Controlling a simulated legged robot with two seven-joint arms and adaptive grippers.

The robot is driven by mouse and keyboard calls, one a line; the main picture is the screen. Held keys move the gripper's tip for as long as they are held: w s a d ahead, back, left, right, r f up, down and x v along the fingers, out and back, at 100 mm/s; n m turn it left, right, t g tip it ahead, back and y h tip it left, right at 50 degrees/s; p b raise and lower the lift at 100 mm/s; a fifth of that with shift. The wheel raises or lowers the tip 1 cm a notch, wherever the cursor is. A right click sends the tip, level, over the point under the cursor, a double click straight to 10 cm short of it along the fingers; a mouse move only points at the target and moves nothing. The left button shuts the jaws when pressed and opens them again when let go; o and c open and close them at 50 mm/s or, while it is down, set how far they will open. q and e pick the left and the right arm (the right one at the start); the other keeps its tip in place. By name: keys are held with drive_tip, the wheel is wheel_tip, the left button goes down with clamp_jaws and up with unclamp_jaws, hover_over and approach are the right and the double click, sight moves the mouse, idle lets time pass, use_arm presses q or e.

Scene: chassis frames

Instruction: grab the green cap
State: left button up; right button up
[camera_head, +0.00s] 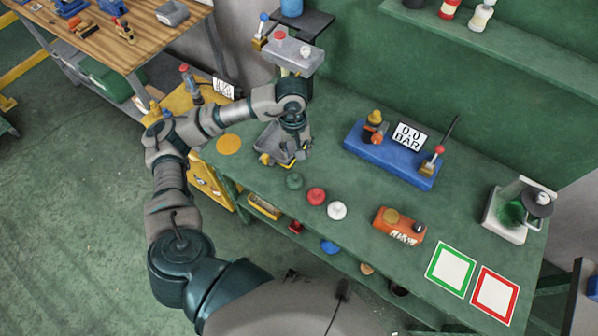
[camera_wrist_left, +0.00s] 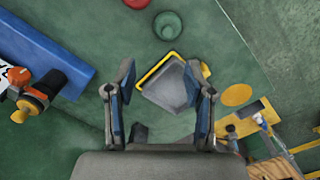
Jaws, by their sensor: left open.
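The green cap (camera_head: 294,181) sits on the green bench top, at the left end of a short row with a red cap (camera_head: 316,196) and a white cap (camera_head: 337,210). My left gripper (camera_head: 285,155) is above the bench, just behind and left of the green cap, apart from it. In the left wrist view the gripper (camera_wrist_left: 160,75) is open with nothing held between its fingers. The green cap (camera_wrist_left: 167,25) lies beyond the fingertips there, near the top edge. The red cap (camera_wrist_left: 136,3) is cut off. My right gripper is not in view.
A grey tray-like piece with a yellow edge (camera_wrist_left: 172,85) lies below the open fingers. A blue gauge block (camera_head: 390,155) stands at the back. An orange block (camera_head: 399,226) and green and red framed squares (camera_head: 451,269) lie right. Bench around the caps is clear.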

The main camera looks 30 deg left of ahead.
use_arm(q)
drive_tip(key=a+f, duration=0.1)
drive_tip(key=a, duration=0.1)
drive_tip(key=p, duration=0.2)
approach(295, 176)
drive_tip(key=shift+y, duration=0.4)
wheel_tip(295, 176, down, 5)
drive_tip(key=shift+d+f, duration=0.1)
drive_tip(key=f, duration=0.2)
drive_tip(key=f+p, duration=0.1)
drive_tip(key=f, duration=0.1)
drive_tip(key=shift+d+f, duration=0.2)
drive_tip(key=shift+d, duration=0.05)
drive_tip(key=shift+f, duration=0.4)
clamp_jaws()
